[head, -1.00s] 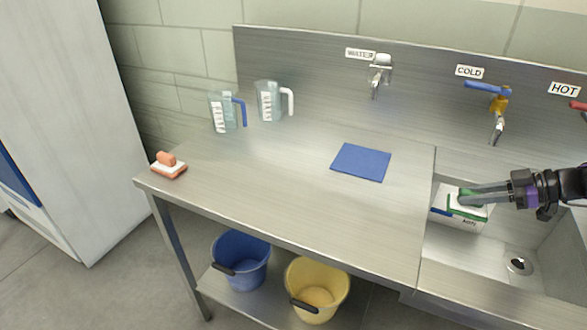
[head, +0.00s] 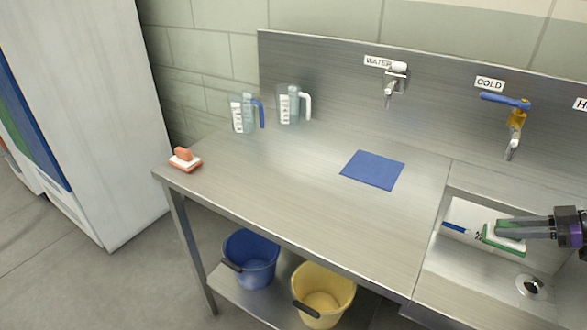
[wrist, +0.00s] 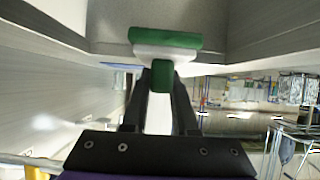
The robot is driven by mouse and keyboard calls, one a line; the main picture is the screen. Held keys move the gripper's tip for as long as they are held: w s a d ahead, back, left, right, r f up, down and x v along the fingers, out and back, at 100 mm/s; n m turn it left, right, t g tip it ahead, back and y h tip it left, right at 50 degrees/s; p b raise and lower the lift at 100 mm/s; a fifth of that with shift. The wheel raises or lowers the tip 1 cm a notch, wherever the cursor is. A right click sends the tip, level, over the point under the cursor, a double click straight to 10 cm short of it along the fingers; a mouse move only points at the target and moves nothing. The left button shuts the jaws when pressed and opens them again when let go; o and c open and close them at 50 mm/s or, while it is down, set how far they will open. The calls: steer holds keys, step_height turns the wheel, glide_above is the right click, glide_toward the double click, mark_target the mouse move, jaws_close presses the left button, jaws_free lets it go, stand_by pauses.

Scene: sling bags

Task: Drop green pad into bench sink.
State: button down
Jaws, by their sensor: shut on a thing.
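The green pad (head: 503,243) has a green handle, a white middle and a green face. It also shows in the wrist view (wrist: 165,40). My gripper (head: 506,230) is shut on its handle, and in the wrist view the two fingers (wrist: 160,78) meet at the handle. The bench sink (head: 455,275) is the steel basin at the right. The pad is over or inside the basin; whether it touches the floor of the basin I cannot tell. A white item with a blue strip (head: 465,217) is in the basin just left of the pad, partly hidden.
A blue cloth (head: 373,170) lies on the bench left of the sink. An orange-and-white pad (head: 185,160) sits at the bench's left corner, near two jugs (head: 293,105). Taps, including the cold one (head: 513,125), overhang the back. Blue (head: 250,260) and yellow (head: 323,292) buckets stand below.

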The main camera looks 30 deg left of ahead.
mark_target(503, 241)
steer(key=shift+f+b, duration=0.45)
steer(key=shift+f, duration=1.7)
steer(key=c, duration=0.6)
jaws_free()
steer(key=p+v, duration=0.1)
steer(key=v, duration=1.6)
steer(key=shift+d, duration=0.2)
steer(key=shift+a, duration=0.1)
